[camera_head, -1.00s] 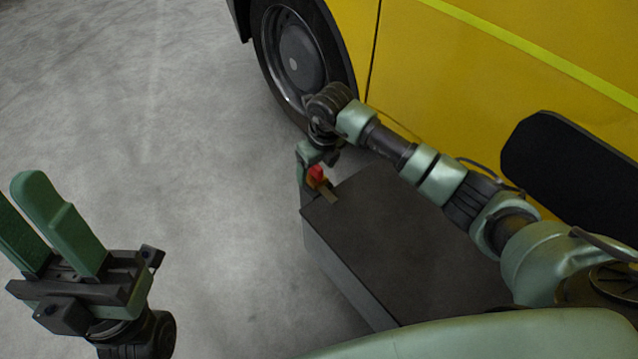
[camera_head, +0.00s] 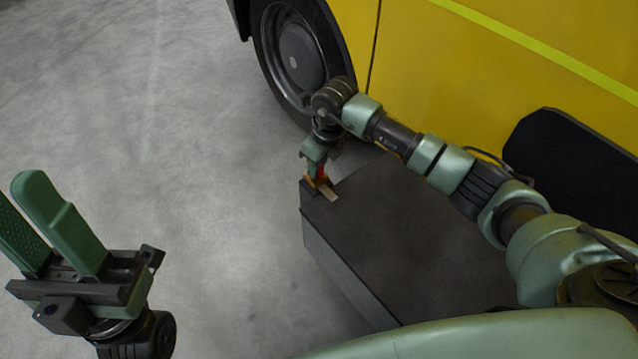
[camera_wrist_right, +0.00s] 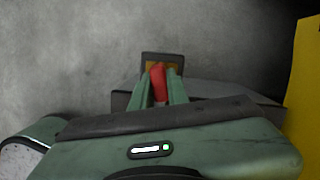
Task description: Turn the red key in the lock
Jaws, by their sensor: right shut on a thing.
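The red key (camera_head: 321,172) is at the lock (camera_head: 327,191) on the far left corner of a dark box. In the right wrist view the red key (camera_wrist_right: 158,80) stands between the green fingers, with the lock's orange-brown face (camera_wrist_right: 150,72) and dark frame behind it. My right gripper (camera_head: 314,173) is shut on the key; its fingers hide part of it, and I cannot tell how far the key is turned. My left gripper (camera_head: 30,215) is open and empty at the lower left, with its fingers pointing up in the picture, well away from the lock.
The dark box (camera_head: 400,240) stands on the grey concrete floor (camera_head: 220,180). A yellow vehicle (camera_head: 450,80) with a black wheel (camera_head: 295,55) is close behind my right arm. The floor left of the box is clear.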

